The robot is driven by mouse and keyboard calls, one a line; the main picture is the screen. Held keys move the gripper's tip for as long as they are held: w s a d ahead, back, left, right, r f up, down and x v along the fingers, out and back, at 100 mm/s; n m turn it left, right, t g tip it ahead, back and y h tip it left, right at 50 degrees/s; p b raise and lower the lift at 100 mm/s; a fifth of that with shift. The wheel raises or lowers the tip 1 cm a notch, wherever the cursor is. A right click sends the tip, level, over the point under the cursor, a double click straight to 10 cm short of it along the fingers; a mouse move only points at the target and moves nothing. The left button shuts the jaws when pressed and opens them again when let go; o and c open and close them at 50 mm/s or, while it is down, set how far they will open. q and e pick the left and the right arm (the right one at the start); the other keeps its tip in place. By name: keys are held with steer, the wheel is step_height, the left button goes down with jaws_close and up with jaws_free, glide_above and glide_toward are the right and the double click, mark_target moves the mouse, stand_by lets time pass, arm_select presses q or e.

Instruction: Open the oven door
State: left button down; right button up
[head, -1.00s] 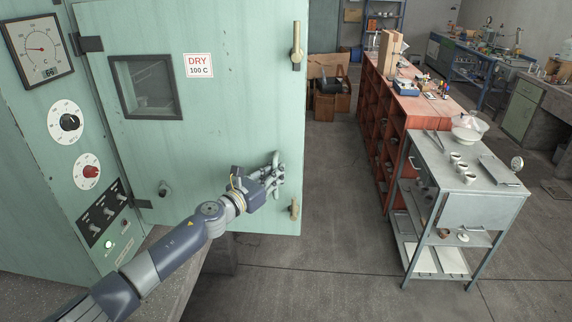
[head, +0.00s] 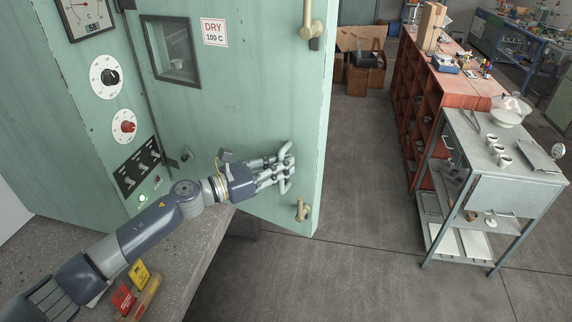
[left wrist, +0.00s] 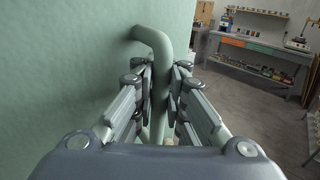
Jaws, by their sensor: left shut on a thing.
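The green oven door (head: 235,115) has a small dark window and a "DRY 100 C" label. It stands swung out on its left-hand hinges, with its free edge toward the right and its lower corner past the bench edge. My left gripper (head: 278,170) is shut on the bent door handle (head: 289,158), low near that free edge. In the left wrist view, the handle (left wrist: 154,38) runs down between the fingers (left wrist: 161,88). The oven's inside is hidden behind the door. My right gripper is out of view.
The oven's control panel (head: 125,140) with dials is at the left. Below, the stone bench (head: 190,262) holds small red and yellow items (head: 128,295). Grey floor (head: 350,190) is clear right of the door, up to a metal cart (head: 490,190) and red shelving (head: 425,100).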

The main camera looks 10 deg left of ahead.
arm_select(q)
steer(key=c, duration=1.8)
jaws_free()
steer(key=shift+w+a+r, duration=0.15)
steer(key=shift+a+r, duration=0.1)
steer(key=shift+r, duration=0.05)
steer(key=shift+o, duration=1)
steer(key=shift+s+a+f, duration=0.1)
steer(key=shift+s+f, duration=0.1)
steer(key=shift+f, duration=0.05)
steer(key=v, duration=1.1)
steer(key=shift+s+a, duration=0.25)
steer(key=shift+a, duration=0.1)
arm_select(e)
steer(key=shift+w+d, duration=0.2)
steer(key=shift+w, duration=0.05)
arm_select(q)
steer(key=shift+d+r, duration=0.1)
